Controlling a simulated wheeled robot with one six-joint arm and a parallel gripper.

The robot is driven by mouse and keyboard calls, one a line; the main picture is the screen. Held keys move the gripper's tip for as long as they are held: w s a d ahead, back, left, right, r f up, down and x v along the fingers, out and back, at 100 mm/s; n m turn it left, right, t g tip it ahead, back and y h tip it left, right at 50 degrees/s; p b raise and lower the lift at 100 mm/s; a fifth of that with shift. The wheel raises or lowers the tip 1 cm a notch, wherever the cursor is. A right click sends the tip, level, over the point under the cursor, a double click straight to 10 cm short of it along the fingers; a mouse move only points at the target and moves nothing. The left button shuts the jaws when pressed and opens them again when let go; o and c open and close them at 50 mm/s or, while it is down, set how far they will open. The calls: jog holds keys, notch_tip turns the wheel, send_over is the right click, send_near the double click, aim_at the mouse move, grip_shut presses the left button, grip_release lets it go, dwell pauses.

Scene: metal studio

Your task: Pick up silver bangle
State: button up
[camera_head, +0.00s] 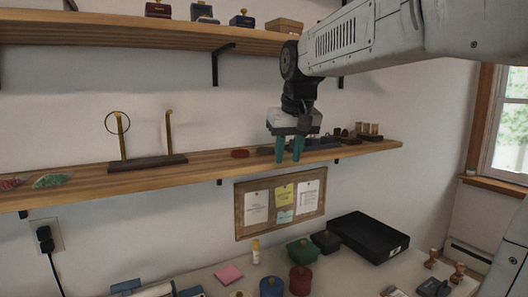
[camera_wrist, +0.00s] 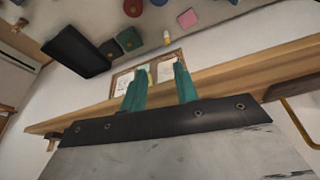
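A thin ring that looks like the silver bangle (camera_head: 118,123) hangs on the left post of a holder with two brass posts and a dark base (camera_head: 148,163), on the lower wooden shelf at left in the head view. My gripper (camera_head: 289,160) points down over the front of the same shelf, well to the right of the holder and apart from the ring. Its two green fingers are spread with nothing between them, as the wrist view (camera_wrist: 160,70) also shows. In the wrist view part of the holder (camera_wrist: 293,88) shows at the right edge; the ring is out of view.
The lower shelf (camera_head: 225,165) also bears a red disc (camera_head: 240,154), dark items near my gripper and patterned pieces (camera_head: 50,181) at far left. An upper shelf (camera_head: 120,33) with small boxes hangs above. Below are a corkboard (camera_head: 239,212), a black tray (camera_head: 368,238) and a cluttered table.

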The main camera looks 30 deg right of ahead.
jog(key=w+d+r, duration=0.3)
jog(key=w+d, duration=0.1)
jog(key=w, duration=0.2)
send_near(273, 148)
notch_tip(273, 148, down, 3)
jog(key=shift+w+r+t, duration=0.1)
jog(key=shift+w+t, duration=0.05)
jog(key=shift+t, duration=0.15)
jog(key=x, duration=0.5)
grip_shut()
